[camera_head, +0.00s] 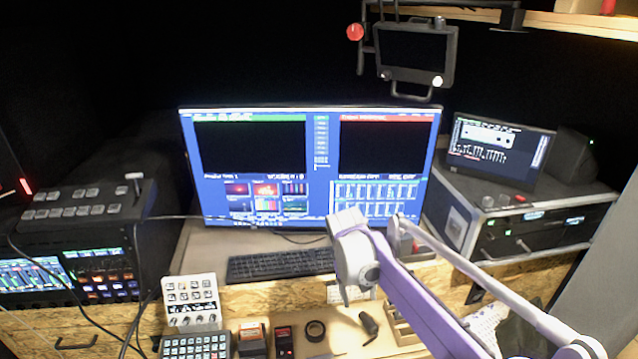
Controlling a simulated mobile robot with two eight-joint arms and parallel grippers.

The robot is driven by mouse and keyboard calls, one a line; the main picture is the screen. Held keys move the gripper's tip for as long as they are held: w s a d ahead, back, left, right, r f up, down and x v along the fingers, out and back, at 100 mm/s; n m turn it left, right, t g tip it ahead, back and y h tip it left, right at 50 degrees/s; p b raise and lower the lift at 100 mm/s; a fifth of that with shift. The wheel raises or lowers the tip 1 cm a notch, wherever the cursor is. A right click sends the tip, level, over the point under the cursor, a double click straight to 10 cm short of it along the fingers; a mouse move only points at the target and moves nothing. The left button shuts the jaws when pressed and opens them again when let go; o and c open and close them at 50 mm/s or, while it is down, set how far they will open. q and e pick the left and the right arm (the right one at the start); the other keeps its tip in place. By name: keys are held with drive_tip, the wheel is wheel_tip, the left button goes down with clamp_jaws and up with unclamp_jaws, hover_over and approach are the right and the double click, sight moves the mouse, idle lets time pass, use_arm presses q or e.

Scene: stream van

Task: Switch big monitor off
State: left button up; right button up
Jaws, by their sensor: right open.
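The big monitor (322,150) stands upright at the centre back of the desk. Its screen is lit, with a blue layout, two large dark panes, small coloured pictures and rows of meters. My right gripper (368,248) is in front of its lower right part, at the end of my purple and white arm from the lower right. It is open and holds nothing that I can see. It hides part of the monitor's lower edge; I cannot tell its distance from the screen. No power button can be made out. My left gripper is not in view.
A keyboard (281,264) lies before the monitor. A smaller lit screen (499,150) stands on a black case at right. A dark small monitor (416,52) hangs above. A switcher panel (80,204) is at left. Several small items crowd the wooden desk front.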

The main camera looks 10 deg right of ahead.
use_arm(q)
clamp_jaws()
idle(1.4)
